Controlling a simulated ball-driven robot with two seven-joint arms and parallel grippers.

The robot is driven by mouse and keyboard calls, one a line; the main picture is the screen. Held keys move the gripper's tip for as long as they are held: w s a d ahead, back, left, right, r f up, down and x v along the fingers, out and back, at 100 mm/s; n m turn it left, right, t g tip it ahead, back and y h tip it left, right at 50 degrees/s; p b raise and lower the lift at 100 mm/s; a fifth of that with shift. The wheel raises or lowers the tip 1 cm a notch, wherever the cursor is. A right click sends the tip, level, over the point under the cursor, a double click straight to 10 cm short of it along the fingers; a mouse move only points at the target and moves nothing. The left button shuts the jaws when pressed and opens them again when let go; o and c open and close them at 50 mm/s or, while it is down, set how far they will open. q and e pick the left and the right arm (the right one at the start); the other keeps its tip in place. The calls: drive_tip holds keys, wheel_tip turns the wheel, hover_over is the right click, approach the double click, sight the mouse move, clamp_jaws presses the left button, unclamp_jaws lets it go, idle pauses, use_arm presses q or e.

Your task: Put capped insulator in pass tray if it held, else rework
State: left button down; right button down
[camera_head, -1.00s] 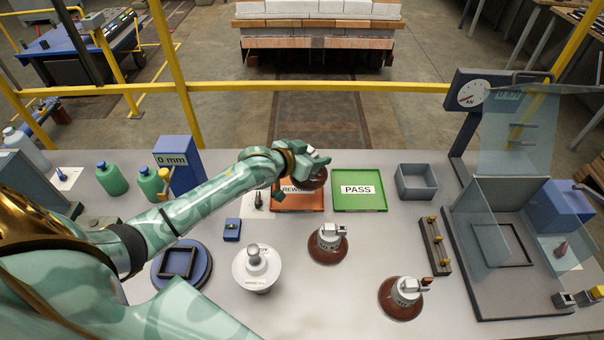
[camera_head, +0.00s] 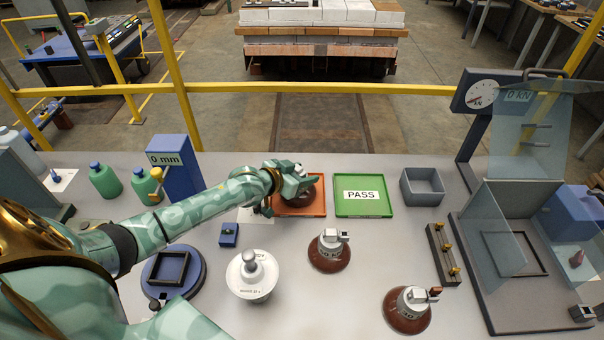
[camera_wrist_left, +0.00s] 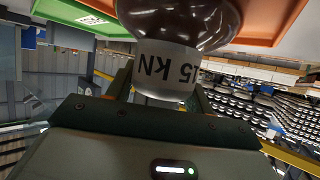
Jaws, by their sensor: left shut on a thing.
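My left gripper (camera_head: 305,182) is shut on a brown insulator with a grey cap, over the orange rework tray (camera_head: 299,209). I cannot tell whether the disc touches the tray. The green pass tray (camera_head: 363,209) is empty, just right of the rework tray. Two other brown capped insulators (camera_head: 328,254) (camera_head: 408,312) and a white insulator (camera_head: 251,277) stand on the bench. My right gripper is not in view.
A test rig with a clear shield and a dial gauge (camera_head: 481,94) stands at the right; its display reads 0 kN. A grey bin (camera_head: 422,187) is right of the pass tray. A blue "0 mm" gauge (camera_head: 175,168) and green bottles (camera_head: 106,181) are at the left.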

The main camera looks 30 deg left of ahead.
use_arm(q)
drive_tip(key=c, duration=0.6)
unclamp_jaws()
drive_tip(key=shift+s+r, duration=0.15)
drive_tip(key=p+v, duration=0.4)
drive_tip(key=v, duration=0.7)
drive_tip(key=shift+s+a+p, duration=0.1)
drive_tip(key=shift+s+p, duration=0.25)
drive_tip(key=shift+r, duration=0.1)
